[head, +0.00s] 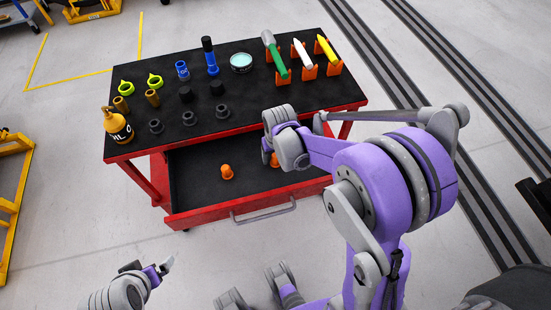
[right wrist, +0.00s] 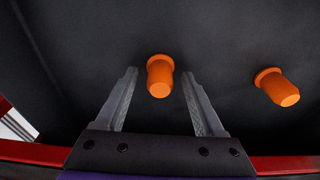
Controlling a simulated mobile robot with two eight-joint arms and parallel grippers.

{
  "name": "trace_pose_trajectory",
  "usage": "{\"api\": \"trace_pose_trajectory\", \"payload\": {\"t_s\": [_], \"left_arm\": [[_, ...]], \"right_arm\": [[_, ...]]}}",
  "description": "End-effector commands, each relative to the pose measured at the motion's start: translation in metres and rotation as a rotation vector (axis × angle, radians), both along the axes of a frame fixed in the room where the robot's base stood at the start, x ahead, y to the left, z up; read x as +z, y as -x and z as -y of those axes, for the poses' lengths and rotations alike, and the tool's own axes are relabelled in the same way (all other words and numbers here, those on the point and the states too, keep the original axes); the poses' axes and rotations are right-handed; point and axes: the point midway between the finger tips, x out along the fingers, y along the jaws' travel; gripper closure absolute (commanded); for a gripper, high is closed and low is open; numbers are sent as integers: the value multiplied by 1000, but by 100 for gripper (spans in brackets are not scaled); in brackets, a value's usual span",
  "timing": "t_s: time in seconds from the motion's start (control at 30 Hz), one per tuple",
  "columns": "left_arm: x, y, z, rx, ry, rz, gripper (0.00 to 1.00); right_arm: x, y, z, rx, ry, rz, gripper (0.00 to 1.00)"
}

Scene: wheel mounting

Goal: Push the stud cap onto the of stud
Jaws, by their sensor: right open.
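Two orange caps stand in the open drawer of the red cart. In the right wrist view, one orange cap (right wrist: 159,77) is between the fingertips of my right gripper (right wrist: 158,74), with a gap on each side. The other orange cap (right wrist: 277,87) stands to the right, outside the fingers. In the head view, one cap (head: 227,172) is in plain view. The other cap (head: 275,160) is partly hidden by my right wrist, which also hides the right fingers. My left gripper (head: 167,265) is low at the left, over the floor, away from the cart. No stud is recognisable.
The drawer (head: 193,205) has bare floor around the caps. Its front carries a handle (head: 265,213).

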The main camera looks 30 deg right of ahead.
Motion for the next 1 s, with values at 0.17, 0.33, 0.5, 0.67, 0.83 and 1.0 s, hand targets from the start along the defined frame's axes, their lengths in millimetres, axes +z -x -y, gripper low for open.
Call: {"api": "trace_pose_trajectory", "payload": {"t_s": [0.17, 0.33, 0.5, 0.67, 0.83, 1.0], "left_arm": [[0, 0, 0, 0, 0, 0, 0], [0, 0, 0, 0, 0, 0, 0], [0, 0, 0, 0, 0, 0, 0], [0, 0, 0, 0, 0, 0, 0], [0, 0, 0, 0, 0, 0, 0], [1, 0, 0, 0, 0, 0, 0]], "right_arm": [[-3, 0, 0, 0, 0, 0, 29], [-2, 0, 0, 0, 0, 0, 44], [-2, 0, 0, 0, 0, 0, 74], [-2, 0, 0, 0, 0, 0, 100], [-2, 0, 0, 0, 0, 0, 100], [1, 0, 0, 0, 0, 0, 100]]}}
